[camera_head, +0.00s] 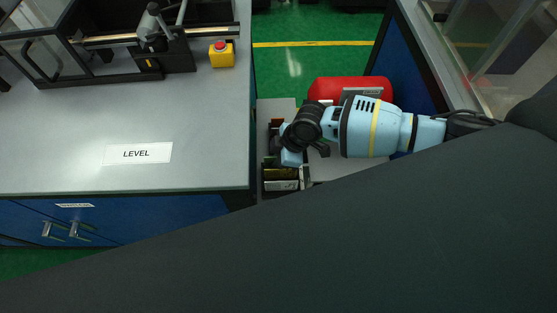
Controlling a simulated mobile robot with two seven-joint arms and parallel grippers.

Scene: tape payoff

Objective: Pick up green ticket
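My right arm reaches in from the right, and its light-blue gripper (291,157) points down over a narrow dark rack (266,187). The fingertips are too small and partly hidden, so I cannot tell whether they are open or shut. The rack has a few coloured pieces in it, with a small greenish patch (269,160) just left of the gripper. I cannot tell if this patch is the green ticket. The gripper and wrist hide the middle of the rack. My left gripper is not in view.
A grey-topped blue bench (200,120) on the left carries a "LEVEL" label (136,153), a yellow box with a red button (221,55) and a black machine frame (175,52). A red cylinder (350,87) lies behind my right arm. Another bench edge (420,45) bounds the right.

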